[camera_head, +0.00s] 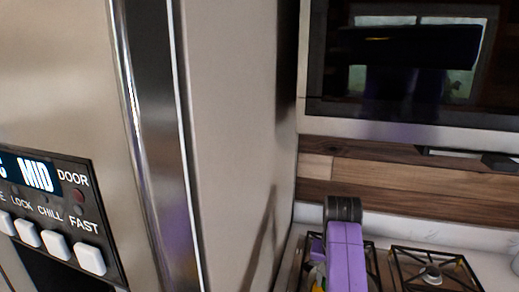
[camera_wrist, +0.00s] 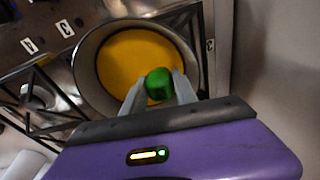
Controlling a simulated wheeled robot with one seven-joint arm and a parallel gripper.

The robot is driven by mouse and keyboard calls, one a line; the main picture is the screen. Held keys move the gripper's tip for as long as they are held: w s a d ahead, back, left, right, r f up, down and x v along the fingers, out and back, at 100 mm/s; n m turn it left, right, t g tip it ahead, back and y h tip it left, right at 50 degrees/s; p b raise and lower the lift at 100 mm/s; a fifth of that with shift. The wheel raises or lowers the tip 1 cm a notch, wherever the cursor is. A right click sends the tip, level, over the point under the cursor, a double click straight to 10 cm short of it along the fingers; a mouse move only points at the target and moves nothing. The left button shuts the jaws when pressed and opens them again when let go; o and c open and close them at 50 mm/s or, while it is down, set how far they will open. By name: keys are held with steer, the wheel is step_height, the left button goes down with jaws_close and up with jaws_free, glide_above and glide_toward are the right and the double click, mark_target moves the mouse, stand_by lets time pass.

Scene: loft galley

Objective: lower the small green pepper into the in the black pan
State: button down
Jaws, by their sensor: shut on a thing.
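The small green pepper (camera_wrist: 159,86) is between the fingertips of my gripper (camera_wrist: 158,82) in the wrist view. The fingers are shut on it. Behind it is a round pan (camera_wrist: 84,70) with a dark grey wall and a yellow-orange inside. The pepper overlaps the lower right part of the yellow area. I cannot tell how high it is above the pan's bottom or whether it touches it. In the head view my purple wrist hides the pepper and the gripper's fingers.
The pan is at a stove with black grates; one bare burner (camera_head: 431,274) shows right of my wrist. A tall fridge (camera_head: 232,120) fills the left of the head view, close to the stove. A dark-fronted oven or microwave (camera_head: 400,100) hangs above. Numbered labels (camera_wrist: 65,28) mark the stove.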

steer(key=shift+f+b, duration=0.4)
steer(key=shift+f, duration=0.7)
stand_by(0.6)
steer(key=c, duration=0.9)
jaws_free()
steer(key=shift+r, duration=0.1)
